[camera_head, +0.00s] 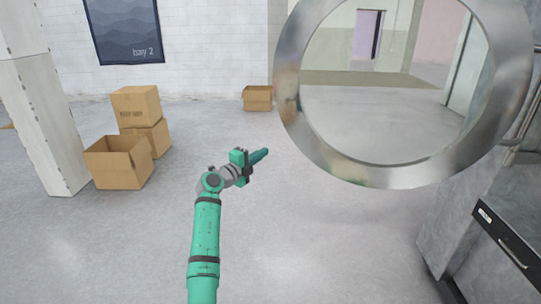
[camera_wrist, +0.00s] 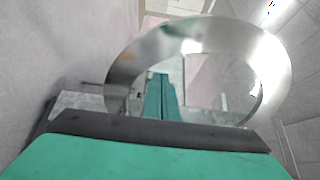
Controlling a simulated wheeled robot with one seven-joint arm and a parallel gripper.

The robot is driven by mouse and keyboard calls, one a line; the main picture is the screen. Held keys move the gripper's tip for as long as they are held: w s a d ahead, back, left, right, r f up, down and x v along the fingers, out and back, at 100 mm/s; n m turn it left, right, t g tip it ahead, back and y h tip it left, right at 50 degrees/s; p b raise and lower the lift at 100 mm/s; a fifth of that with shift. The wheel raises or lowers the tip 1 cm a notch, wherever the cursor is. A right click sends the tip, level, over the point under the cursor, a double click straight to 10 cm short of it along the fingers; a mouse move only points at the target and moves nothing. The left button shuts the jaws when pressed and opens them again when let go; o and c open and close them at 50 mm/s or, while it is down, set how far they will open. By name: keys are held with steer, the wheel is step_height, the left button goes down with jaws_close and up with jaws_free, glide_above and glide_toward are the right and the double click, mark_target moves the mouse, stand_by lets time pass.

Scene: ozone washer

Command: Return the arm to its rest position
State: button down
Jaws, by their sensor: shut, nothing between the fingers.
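My green arm reaches forward from the bottom of the head view, over the open floor. My gripper (camera_head: 262,155) is at its end and points to the right, below and left of a large metal ring (camera_head: 290,105). The fingers are together and hold nothing. In the wrist view the green fingers (camera_wrist: 160,98) are side by side, and the ring (camera_wrist: 270,70) shows around and beyond them. In the head view the gripper is apart from the ring. The rest position is not marked in either view.
Cardboard boxes (camera_head: 118,162) stand on the floor at the left, beside a white pillar (camera_head: 40,120). Another open box (camera_head: 257,98) is near the back wall. A grey cabinet (camera_head: 490,235) with a dark panel is at the right. The floor around my arm is clear.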

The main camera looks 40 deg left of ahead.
steer(key=w+d+f+n+g, duration=0.15)
steer(key=d+f+n, duration=0.45)
steer(key=d+f, duration=1.65)
steer(key=s+d+f+n+g+y, duration=0.1)
steer(key=s+d+f+n, duration=0.3)
steer(key=d+f, duration=0.55)
steer(key=s+d+f+n, duration=0.2)
steer(key=s+d+f, duration=0.55)
steer(key=d, duration=0.25)
steer(key=s+d+f+n, duration=0.1)
steer(key=s+d+n, duration=0.1)
steer(key=s+d, duration=0.7)
steer(key=s+d+f+n, duration=0.15)
steer(key=s+d, duration=0.45)
steer(key=s, duration=0.7)
steer(key=s+d+r+h, duration=0.1)
steer(key=s+d+r, duration=0.1)
steer(key=s+r, duration=0.5)
steer(key=s+d+r+n+h, duration=0.1)
steer(key=s+d+r+h, duration=0.1)
steer(key=s+r, duration=0.6)
steer(key=s+d, duration=0.1)
steer(key=s, duration=0.4)
steer(key=shift+d, duration=0.15)
